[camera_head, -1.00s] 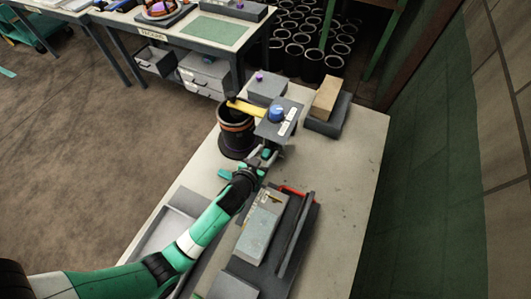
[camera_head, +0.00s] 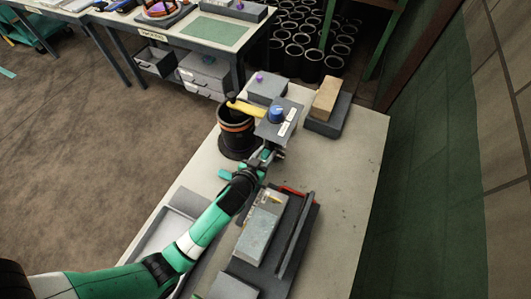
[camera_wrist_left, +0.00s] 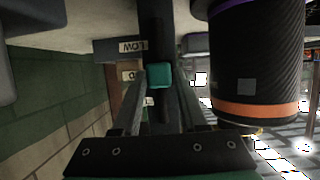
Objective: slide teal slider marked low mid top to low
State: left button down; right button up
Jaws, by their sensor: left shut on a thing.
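The teal slider (camera_wrist_left: 158,75) shows in the left wrist view on a dark track. It sits level with a partly hidden label (camera_wrist_left: 130,76) that ends in D. The LOW label (camera_wrist_left: 132,46), upside down here, lies further up the picture, past the slider. I cannot make out the top label. My left gripper (camera_wrist_left: 158,92) is shut on the teal slider, its fingers on either side of it. In the head view my left gripper (camera_head: 268,152) is at the near side of the grey control box (camera_head: 266,129); the slider is hard to tell apart there. My right gripper is not in view.
A blue knob (camera_head: 276,114) tops the control box. A black cylinder with an orange band (camera_head: 237,140) stands left of it, a yellow lever (camera_head: 246,108) beside its top. A dark tray with a grey block (camera_head: 263,232) lies nearer. The table's right side is clear.

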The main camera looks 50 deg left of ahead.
aim_at(265, 160)
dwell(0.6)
pick_arm(q)
notch_tip(265, 160, down, 5)
jog(key=b, duration=0.4)
jog(key=shift+r+b, duration=0.15)
jog(key=shift+b, duration=0.15)
jog(key=shift+s, duration=0.1)
jog(key=c, duration=0.6)
grip_release()
jog(key=shift+r, duration=0.1)
jog(key=shift+s+r+p, duration=0.1)
jog(key=shift+r+p, duration=0.05)
jog(key=shift+p, duration=0.15)
jog(key=p+v, duration=0.2)
jog(key=v, duration=0.9)
